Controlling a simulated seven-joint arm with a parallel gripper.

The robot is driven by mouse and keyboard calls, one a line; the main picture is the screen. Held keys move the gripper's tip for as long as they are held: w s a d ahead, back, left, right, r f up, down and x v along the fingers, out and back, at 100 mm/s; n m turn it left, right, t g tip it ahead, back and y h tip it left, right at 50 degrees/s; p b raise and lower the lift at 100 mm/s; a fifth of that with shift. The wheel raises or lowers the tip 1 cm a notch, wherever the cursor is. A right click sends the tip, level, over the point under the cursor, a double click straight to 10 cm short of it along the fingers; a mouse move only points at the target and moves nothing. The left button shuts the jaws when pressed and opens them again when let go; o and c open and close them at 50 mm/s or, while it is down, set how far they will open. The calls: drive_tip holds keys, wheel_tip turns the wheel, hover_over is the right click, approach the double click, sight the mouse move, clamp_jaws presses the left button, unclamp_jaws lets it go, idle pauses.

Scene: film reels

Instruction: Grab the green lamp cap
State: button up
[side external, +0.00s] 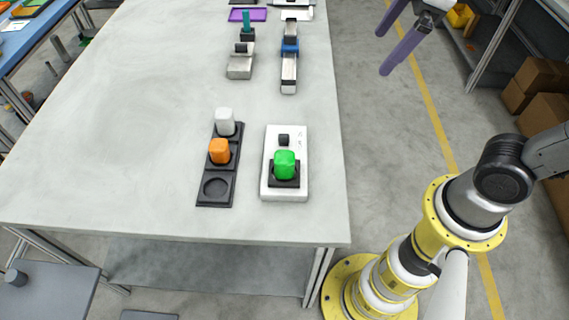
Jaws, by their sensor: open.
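The green lamp cap (285,164) sits upright on a dark square base on a white box (284,192) near the table's front right corner. A small black knob (284,140) stands on the same box behind the cap. My gripper (385,50) is at the top right, off the table's right edge, with purple fingers spread open and empty. It is well apart from the green cap. The upper part of my gripper is cut off by the frame.
Left of the white box, a black tray (215,188) holds a white cap (225,121) and an orange cap (219,151); its front round slot is empty. Farther back stand a grey device (241,67) and a blue-clamped strip (289,70). The table's left side (120,130) is clear.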

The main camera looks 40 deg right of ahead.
drive_tip(key=w+a+f+n+g, duration=0.25)
drive_tip(key=w+a+n, duration=0.25)
drive_tip(key=w+a, duration=0.25)
drive_tip(key=n+g, duration=0.2)
hover_over(284, 157)
wheel_tip(284, 157, down, 8)
drive_tip(key=shift+t+h, duration=0.25)
drive_tip(key=shift+h, duration=0.05)
drive_tip(key=f, duration=0.7)
drive_tip(key=shift+w+f, duration=0.35)
drive_tip(key=shift+f, duration=0.05)
drive_tip(key=shift+s+f, duration=0.2)
drive_tip(key=shift+f, duration=1.15)
drive_tip(key=shift+s+f, duration=0.15)
drive_tip(key=shift+f, duration=1.15)
drive_tip(key=shift+c, duration=0.3)
drive_tip(key=c, duration=1.4)
drive_tip(key=shift+r, duration=0.1)
